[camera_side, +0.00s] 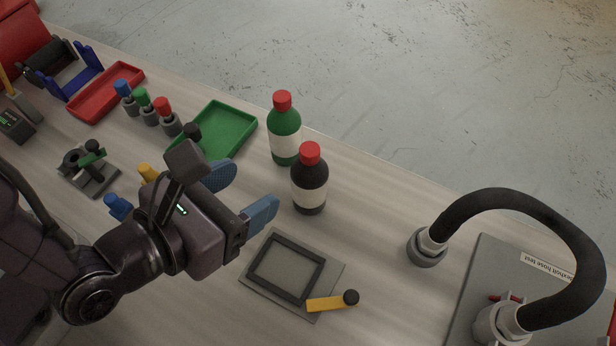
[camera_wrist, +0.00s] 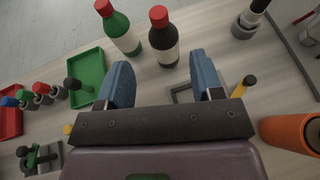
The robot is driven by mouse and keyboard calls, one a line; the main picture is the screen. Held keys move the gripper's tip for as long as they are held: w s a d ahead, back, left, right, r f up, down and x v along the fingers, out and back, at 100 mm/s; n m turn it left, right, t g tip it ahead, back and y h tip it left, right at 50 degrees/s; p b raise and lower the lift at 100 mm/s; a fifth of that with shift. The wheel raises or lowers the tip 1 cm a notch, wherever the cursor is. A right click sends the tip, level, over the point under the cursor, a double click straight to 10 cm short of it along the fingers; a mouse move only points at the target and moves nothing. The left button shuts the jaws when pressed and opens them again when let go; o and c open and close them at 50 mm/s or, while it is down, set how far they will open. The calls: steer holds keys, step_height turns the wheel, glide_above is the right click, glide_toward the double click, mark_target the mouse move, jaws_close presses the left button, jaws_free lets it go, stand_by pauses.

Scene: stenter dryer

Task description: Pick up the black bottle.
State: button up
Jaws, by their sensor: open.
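The black bottle (camera_side: 310,184) stands upright on the table, with a red cap and a pale label. It also shows in the wrist view (camera_wrist: 163,40), just beyond the fingertips and between their lines. My gripper (camera_side: 243,193) is open and empty, with its two blue fingers apart. In the side view it is left of the black bottle and does not touch it. In the wrist view the gripper (camera_wrist: 160,72) points toward the bottle.
A green bottle (camera_side: 284,134) with a red cap stands close behind the black one. A green tray (camera_side: 240,122) lies to the left. A grey plate with a dark frame (camera_side: 287,267) lies in front. A black hose (camera_side: 520,200) arches at the right.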

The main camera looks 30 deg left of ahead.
mark_target(303, 157)
steer(key=x, duration=1.2)
steer(key=shift+w+f, duration=0.1)
steer(key=shift+w, duration=0.3)
jaws_close()
